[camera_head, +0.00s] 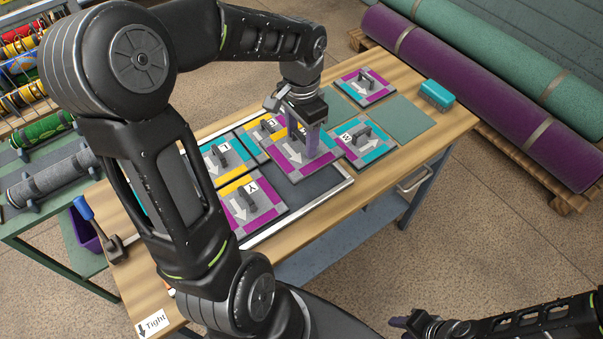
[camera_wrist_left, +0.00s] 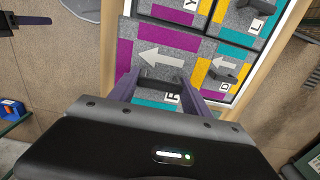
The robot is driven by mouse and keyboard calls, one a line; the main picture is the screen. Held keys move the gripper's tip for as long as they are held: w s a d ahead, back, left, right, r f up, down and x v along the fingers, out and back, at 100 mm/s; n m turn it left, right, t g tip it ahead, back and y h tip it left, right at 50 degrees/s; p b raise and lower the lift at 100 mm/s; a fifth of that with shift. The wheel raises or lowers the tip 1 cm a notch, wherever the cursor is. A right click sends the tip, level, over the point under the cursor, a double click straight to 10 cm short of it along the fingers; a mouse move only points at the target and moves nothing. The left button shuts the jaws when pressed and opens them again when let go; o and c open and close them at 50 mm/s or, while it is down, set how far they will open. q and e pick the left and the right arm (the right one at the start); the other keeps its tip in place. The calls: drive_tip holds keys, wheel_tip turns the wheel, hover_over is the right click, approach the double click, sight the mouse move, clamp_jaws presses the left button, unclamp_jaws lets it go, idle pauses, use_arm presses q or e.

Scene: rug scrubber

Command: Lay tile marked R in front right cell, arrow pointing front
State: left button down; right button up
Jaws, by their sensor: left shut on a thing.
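My left gripper (camera_head: 309,150) is shut on the upright handle of a grey tile (camera_head: 318,159) with magenta and teal borders and a white arrow. In the left wrist view, this tile (camera_wrist_left: 157,75) has a partly hidden letter, likely R, between the fingers (camera_wrist_left: 165,92). Its arrow points the same way as the neighbouring tile's. The tile is above the tray (camera_head: 300,218), partly over a bare dark cell (camera_head: 312,188); its exact height is unclear. Tiles marked Y (camera_head: 262,205), L (camera_head: 235,150) and D (camera_head: 266,130) lie in the tray. My right gripper (camera_head: 402,323) is low at the bottom, away from the table.
A tile marked W (camera_head: 372,151) and another tile (camera_head: 378,92) lie on the right of the table, near bare green mats (camera_head: 402,114). A teal block (camera_head: 437,95) is at the far edge.

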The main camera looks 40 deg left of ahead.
sight(302, 146)
use_arm(q)
drive_tip(key=shift+f, duration=3.1)
drive_tip(key=shift+f+p, duration=0.3)
drive_tip(key=shift+f, duration=1.55)
drive_tip(key=shift+f, duration=0.1)
drive_tip(key=shift+f, duration=0.15)
drive_tip(key=shift+c, duration=2.4)
unclamp_jaws()
drive_tip(key=shift+r, duration=0.2)
